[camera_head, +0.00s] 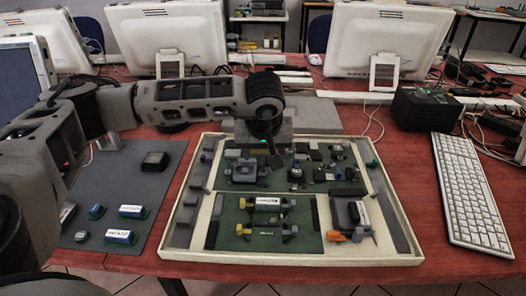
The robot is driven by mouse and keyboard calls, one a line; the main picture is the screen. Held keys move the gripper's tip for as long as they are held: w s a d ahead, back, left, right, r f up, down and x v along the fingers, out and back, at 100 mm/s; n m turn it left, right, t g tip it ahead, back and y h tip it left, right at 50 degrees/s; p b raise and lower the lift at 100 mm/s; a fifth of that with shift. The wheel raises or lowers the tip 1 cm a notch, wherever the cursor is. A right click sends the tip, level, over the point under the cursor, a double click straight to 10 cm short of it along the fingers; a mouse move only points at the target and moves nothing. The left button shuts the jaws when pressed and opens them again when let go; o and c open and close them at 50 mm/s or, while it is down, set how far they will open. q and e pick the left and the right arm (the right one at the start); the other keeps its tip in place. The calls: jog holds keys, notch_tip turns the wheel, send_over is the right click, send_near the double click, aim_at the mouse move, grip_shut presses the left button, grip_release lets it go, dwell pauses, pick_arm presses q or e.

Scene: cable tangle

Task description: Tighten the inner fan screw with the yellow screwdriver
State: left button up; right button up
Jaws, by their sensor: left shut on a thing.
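My left gripper (274,160) reaches in from the left and points down over the back part of the open tray (294,259). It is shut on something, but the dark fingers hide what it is. A grey square unit (244,173), which may be the fan, sits on the back green board just left of and below the gripper. Its screws are too small to make out. No yellow screwdriver can be told for sure. My right gripper is out of view.
Modules with yellow ends (266,204) lie on the front green board. A grey unit with an orange part (336,237) is at the tray's front right. A dark mat (120,215) with small blocks lies left, a keyboard (470,190) right, and a black box (425,108) behind.

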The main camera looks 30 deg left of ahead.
pick_arm(q)
jog(key=shift+r+p, duration=2.05)
jog(key=shift+r, duration=1.3)
